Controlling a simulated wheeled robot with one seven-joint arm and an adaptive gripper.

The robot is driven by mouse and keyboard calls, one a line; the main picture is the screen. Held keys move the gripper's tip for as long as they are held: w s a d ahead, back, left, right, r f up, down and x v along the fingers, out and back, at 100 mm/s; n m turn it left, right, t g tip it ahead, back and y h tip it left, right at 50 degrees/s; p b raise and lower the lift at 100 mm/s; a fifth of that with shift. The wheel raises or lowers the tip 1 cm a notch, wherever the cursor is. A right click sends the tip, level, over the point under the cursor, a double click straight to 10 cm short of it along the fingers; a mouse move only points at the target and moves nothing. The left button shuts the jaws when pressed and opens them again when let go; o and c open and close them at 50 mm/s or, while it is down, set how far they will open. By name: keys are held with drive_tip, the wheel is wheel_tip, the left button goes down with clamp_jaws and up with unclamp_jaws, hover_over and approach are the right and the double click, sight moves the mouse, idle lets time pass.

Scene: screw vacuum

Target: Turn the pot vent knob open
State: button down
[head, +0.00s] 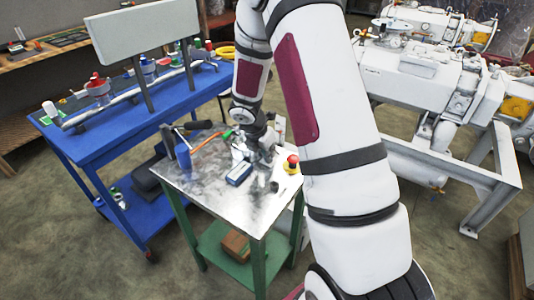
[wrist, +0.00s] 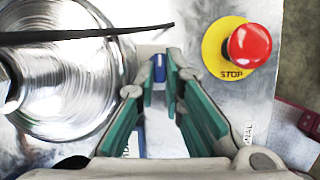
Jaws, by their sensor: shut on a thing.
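My gripper (wrist: 160,90) shows in the wrist view with its two green-padded fingers around a small blue knob (wrist: 159,67). The fingertips are closed on the knob from left and right. The knob's turn angle is hard to read, since the fingers cover its sides. A round, shiny metal pot (wrist: 62,75) fills the left of the wrist view, beside the knob, with a dark bar crossing over it. In the head view my gripper is low over the small metal-topped table (head: 205,182). My arm hides part of that area, and the knob cannot be made out there.
A red stop button (wrist: 249,45) on a yellow disc sits close to the right of my gripper. It also shows on the table's right side in the head view (head: 291,163). A blue bench (head: 150,120) stands at left, and large white machinery (head: 420,75) at right.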

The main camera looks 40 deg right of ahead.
drive_tip(key=c, duration=1.7)
unclamp_jaws()
drive_tip(key=shift+s+f, duration=0.1)
drive_tip(key=shift+f, duration=0.15)
